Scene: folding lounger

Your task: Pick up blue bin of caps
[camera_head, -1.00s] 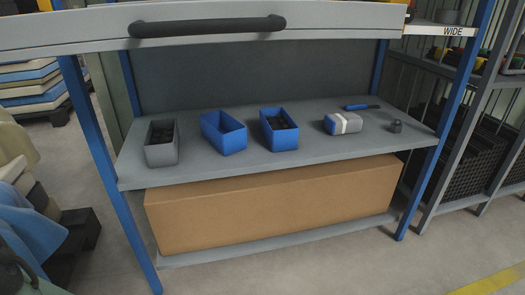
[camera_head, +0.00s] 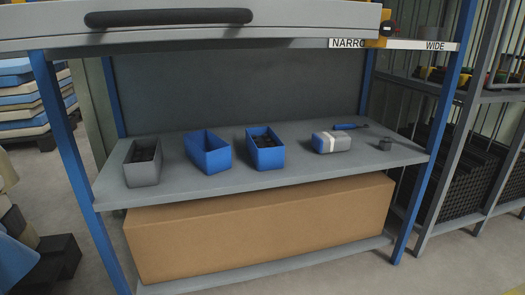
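Two blue bins stand on the grey middle shelf (camera_head: 300,172). The right blue bin (camera_head: 266,157) has dark pieces inside that look like caps. The left blue bin (camera_head: 210,160) shows no contents from this angle; its inside is partly hidden by its walls. A grey bin (camera_head: 142,172) with dark contents stands at the left end of the shelf. The bins are upright and apart from one another. My gripper is not in view.
A blue-and-grey wrapped bundle (camera_head: 331,142), a blue-handled tool (camera_head: 349,126) and a small dark cylinder (camera_head: 385,144) lie right of the bins. A grey drawer front with a black handle (camera_head: 168,18) overhangs the shelf. A cardboard box (camera_head: 262,227) fills the shelf below. Blue posts (camera_head: 73,150) flank the shelf.

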